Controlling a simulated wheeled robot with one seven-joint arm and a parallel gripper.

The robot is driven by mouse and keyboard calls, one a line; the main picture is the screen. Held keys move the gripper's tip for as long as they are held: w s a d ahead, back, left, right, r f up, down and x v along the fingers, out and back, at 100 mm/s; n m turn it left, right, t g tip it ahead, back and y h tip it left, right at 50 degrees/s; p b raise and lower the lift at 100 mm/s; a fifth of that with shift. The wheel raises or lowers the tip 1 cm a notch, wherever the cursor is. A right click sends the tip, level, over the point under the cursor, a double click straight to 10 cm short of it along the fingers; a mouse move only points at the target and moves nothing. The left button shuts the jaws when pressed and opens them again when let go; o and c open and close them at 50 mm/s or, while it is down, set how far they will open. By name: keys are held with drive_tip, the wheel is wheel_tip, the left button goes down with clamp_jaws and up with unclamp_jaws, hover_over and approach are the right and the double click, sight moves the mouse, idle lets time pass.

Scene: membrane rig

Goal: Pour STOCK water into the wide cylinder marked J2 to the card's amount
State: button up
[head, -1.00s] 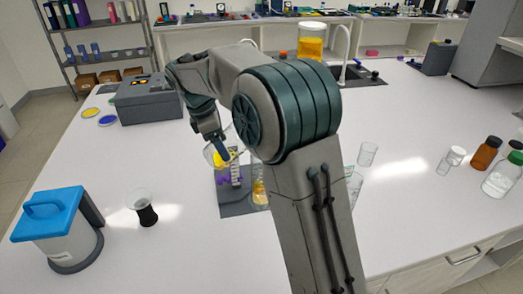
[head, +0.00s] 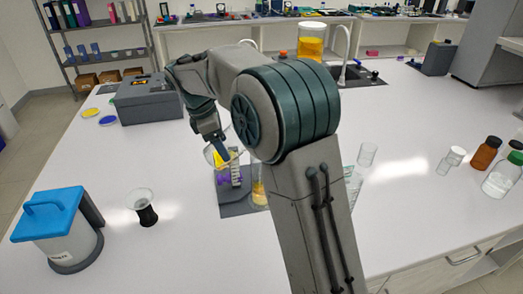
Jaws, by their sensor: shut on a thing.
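My gripper (head: 221,146) is shut on a clear glass vessel (head: 209,155) holding some yellow liquid. The vessel is tilted and held above the grey mat at the middle of the bench. A clear cylinder (head: 258,194) with yellow liquid in its lower part stands at the mat's right side, partly hidden by my arm. I cannot read a J2 or STOCK mark on either vessel. A white strip with purple parts (head: 223,181) is on the mat (head: 234,209), below the held vessel. No readable card shows.
A large jar of amber liquid (head: 311,43) stands behind my arm. An empty glass (head: 367,154) and several bottles (head: 486,153) are on the right. A black-banded cup (head: 142,207) and a blue-lidded device (head: 57,228) stand on the left. The bench front is clear.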

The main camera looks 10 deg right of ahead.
sight(210, 156)
drive_tip(key=shift+a+f+h+p, duration=0.25)
drive_tip(key=shift+f+h+p, duration=0.2)
drive_tip(key=shift+h, duration=0.15)
drive_tip(key=shift+a+f+h+p, duration=0.2)
drive_tip(key=shift+f+h+p, duration=0.2)
drive_tip(key=shift+h, duration=0.2)
drive_tip(key=a+f+h+p, duration=0.2)
drive_tip(key=h, duration=0.1)
drive_tip(key=shift+a+f, duration=0.25)
drive_tip(key=shift+a+f+h+p, duration=0.4)
drive_tip(key=shift+a+f+h, duration=0.25)
drive_tip(key=shift+h, duration=0.45)
drive_tip(key=shift+a+f+h+p, duration=0.4)
drive_tip(key=shift+f+h, duration=0.4)
drive_tip(key=shift+h, duration=0.3)
